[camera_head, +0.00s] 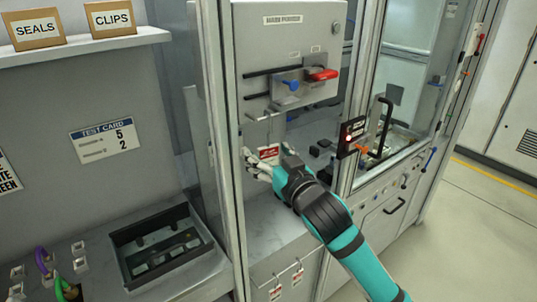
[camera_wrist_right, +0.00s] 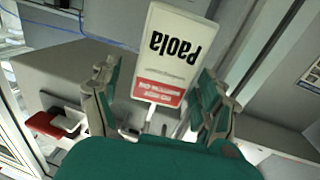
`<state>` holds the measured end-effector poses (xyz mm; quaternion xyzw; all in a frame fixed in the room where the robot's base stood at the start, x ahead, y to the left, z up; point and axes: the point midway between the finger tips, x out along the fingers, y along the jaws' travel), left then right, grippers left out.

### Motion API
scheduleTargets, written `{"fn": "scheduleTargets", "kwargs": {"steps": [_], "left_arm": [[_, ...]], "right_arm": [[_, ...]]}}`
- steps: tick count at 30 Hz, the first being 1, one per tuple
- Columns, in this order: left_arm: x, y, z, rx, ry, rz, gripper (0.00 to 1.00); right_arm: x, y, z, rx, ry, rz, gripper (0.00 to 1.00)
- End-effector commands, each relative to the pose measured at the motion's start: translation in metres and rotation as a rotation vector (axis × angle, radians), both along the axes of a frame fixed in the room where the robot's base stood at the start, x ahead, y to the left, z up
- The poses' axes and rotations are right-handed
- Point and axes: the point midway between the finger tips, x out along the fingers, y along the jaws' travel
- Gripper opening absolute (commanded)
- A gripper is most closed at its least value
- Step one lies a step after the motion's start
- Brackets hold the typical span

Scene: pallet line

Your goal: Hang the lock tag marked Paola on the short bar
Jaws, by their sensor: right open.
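The Paola lock tag (camera_wrist_right: 172,48) is white with a red end band and appears upside down in the right wrist view. It also shows in the head view as a small red-and-white tag (camera_head: 269,152) below a thin metal bar (camera_head: 262,116). My right gripper (camera_wrist_right: 156,85) is open, with its fingers on either side of the tag; it also shows in the head view (camera_head: 256,164). A pale strap runs from the tag's red end; what holds it is unclear. On the grey box, a shorter dark bar (camera_head: 257,96) sits below a longer one (camera_head: 268,71). My left gripper is out of view.
The box has a red handle (camera_head: 322,74) and a blue handle (camera_head: 290,85). Other tags (camera_head: 276,292) hang on hooks low on the cabinet front. A black tray (camera_head: 150,262) lies at the left. A glass-sided frame post (camera_head: 222,150) stands left of my gripper.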

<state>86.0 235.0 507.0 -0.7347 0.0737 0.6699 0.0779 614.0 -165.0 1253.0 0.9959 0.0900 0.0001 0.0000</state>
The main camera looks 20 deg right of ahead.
Motion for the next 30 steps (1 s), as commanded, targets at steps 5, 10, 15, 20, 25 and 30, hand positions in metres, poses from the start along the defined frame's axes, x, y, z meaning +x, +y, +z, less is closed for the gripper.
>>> {"fn": "scheduleTargets", "kwargs": {"steps": [5, 10, 15, 20, 25, 30], "left_arm": [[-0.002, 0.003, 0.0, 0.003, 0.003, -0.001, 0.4], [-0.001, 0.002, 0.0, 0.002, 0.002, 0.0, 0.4], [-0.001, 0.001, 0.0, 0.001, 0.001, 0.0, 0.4], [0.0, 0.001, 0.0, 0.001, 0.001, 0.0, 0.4], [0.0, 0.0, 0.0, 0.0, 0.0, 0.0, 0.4], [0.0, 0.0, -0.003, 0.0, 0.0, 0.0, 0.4]], "right_arm": [[-0.001, 0.0, 0.0, 0.0, 0.001, 0.0, 0.77], [-0.016, -0.003, -0.001, 0.0, 0.002, 0.0, 0.77], [-0.046, -0.008, -0.001, 0.001, 0.002, 0.0, 0.77], [-0.066, -0.012, -0.001, 0.0, 0.001, 0.0, 0.77], [-0.074, -0.014, -0.001, 0.0, 0.002, -0.001, 0.77], [-0.056, -0.02, -0.043, -0.013, 0.073, -0.022, 0.77]]}}
